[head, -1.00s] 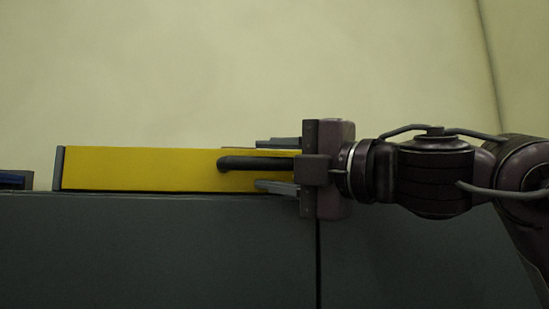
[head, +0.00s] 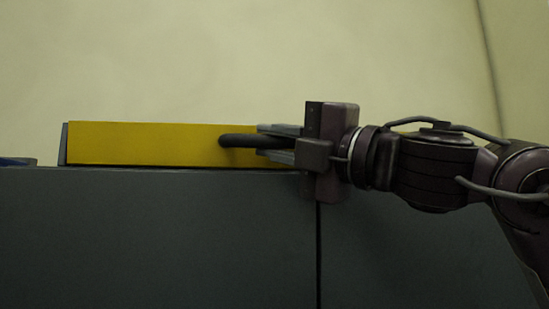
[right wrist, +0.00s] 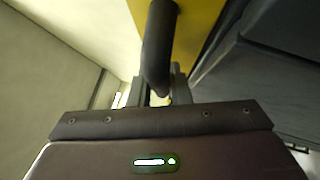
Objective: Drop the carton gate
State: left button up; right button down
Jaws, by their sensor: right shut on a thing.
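The carton gate (head: 145,144) is a long yellow bar with a grey end at its left, lying level along the top of a dark grey panel in the head view. A black handle (head: 237,140) sticks out near its right end. My right gripper (head: 268,142) comes from the right and is shut on that handle. In the right wrist view the black handle (right wrist: 158,45) runs down between the fingers, with the yellow gate (right wrist: 202,22) behind it. My left gripper is not in view.
The dark grey panel (head: 160,235) fills the lower part of the head view, with a vertical seam right of centre. The pale wall behind is bare.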

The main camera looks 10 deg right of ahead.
jog(key=shift+s+f+n+g+y+b, duration=0.15)
jog(key=shift+f+n+y+b, duration=0.25)
jog(key=shift+n+y+b, duration=0.45)
jog(key=shift+s+f+n+g+y+b, duration=0.1)
jog(key=shift+f+n+y+b, duration=0.35)
jog(key=shift+n+b, duration=0.75)
jog(key=shift+s+f+n+g+y+b, duration=0.15)
jog(key=shift+f+n+y+b, duration=0.15)
jog(key=shift+n+y+b, duration=0.7)
jog(key=c, duration=1.3)
grip_release()
jog(key=shift+c, duration=0.2)
